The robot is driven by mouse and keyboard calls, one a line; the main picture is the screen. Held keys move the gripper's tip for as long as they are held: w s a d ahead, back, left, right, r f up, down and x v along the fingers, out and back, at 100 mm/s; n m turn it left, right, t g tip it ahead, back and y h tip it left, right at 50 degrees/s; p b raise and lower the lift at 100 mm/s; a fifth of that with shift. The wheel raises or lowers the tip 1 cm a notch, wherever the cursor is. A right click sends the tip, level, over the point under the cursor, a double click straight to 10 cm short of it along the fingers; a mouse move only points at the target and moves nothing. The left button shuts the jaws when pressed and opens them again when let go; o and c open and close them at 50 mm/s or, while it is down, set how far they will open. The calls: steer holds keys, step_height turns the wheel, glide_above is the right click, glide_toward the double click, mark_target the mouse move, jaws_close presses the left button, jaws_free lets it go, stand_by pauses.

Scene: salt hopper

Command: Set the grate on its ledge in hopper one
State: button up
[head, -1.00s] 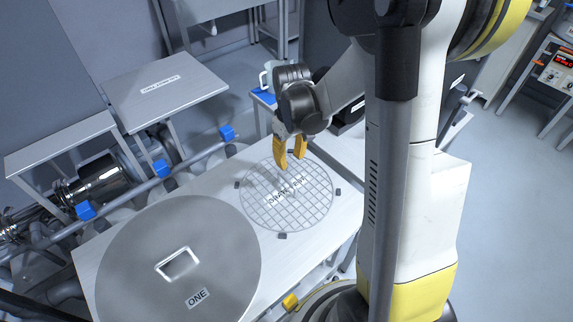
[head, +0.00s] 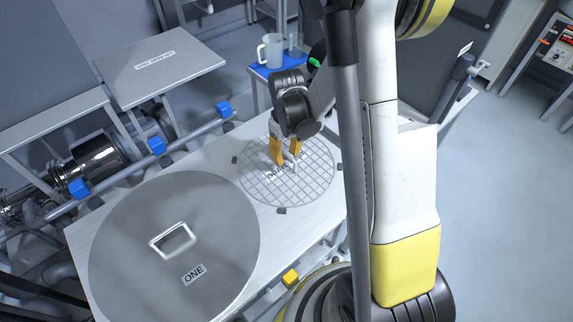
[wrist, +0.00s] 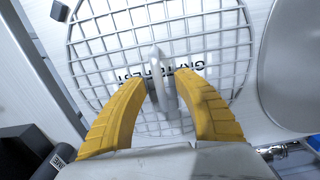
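The grate (head: 310,188) is a round wire mesh lying flat on the white bench, right of a large grey lid (head: 125,245) marked "ONE". It also shows in the wrist view (wrist: 100,45), with an upright handle (wrist: 166,95) at its middle. My gripper (head: 286,163) is down over the grate's middle. In the wrist view its yellow fingers (wrist: 165,80) are apart, one on each side of the handle, with gaps showing. The lid has a rectangular handle. No hopper opening or ledge is visible; I cannot tell what lies under the lid.
Small dark blocks (head: 281,211) stand around the grate's rim. Black lettering (wrist: 125,76) lies under the mesh. A pipe with blue clamps (head: 157,146) runs behind the bench (head: 220,150). A labelled side table (head: 160,60) looks empty. A jug (head: 270,50) stands on a blue surface.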

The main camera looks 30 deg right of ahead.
jaws_close()
steer(key=shift+r, duration=0.15)
